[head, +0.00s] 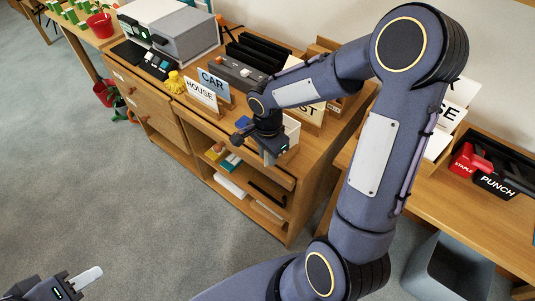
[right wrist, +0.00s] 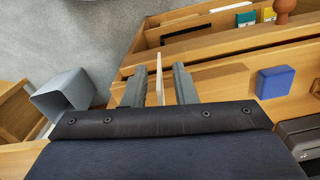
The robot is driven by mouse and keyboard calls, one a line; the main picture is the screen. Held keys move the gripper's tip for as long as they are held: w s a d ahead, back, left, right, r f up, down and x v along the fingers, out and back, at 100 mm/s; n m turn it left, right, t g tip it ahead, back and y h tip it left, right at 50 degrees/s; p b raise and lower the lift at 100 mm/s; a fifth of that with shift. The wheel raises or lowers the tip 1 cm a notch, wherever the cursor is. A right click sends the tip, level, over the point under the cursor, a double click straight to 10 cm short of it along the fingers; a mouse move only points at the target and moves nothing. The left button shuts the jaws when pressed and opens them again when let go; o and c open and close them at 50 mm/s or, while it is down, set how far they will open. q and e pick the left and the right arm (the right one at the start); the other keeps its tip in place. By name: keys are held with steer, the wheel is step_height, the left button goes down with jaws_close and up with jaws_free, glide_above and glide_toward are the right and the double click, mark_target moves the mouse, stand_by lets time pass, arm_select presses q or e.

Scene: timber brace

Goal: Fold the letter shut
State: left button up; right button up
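My right gripper (head: 272,154) points down at the front edge of the wooden cabinet top. In the right wrist view its two fingers (right wrist: 159,84) are apart, on either side of a thin, pale upright sheet (right wrist: 159,76) seen edge-on. Gaps show between the sheet and both fingers. A white panel (head: 292,130), perhaps the letter, stands partly hidden behind the right gripper in the head view. I cannot tell its fold. My left gripper (head: 88,277) is low at the left over the floor, far from the cabinet; its finger opening is unclear.
The cabinet top holds a HOUSE card (head: 201,95), a CAR card (head: 214,86), a yellow figure (head: 175,82) and a blue block (right wrist: 277,82). Open shelves (head: 245,190) lie below. A grey bin (head: 450,268) stands under the right desk.

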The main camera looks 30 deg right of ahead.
jaws_close()
stand_by(1.5)
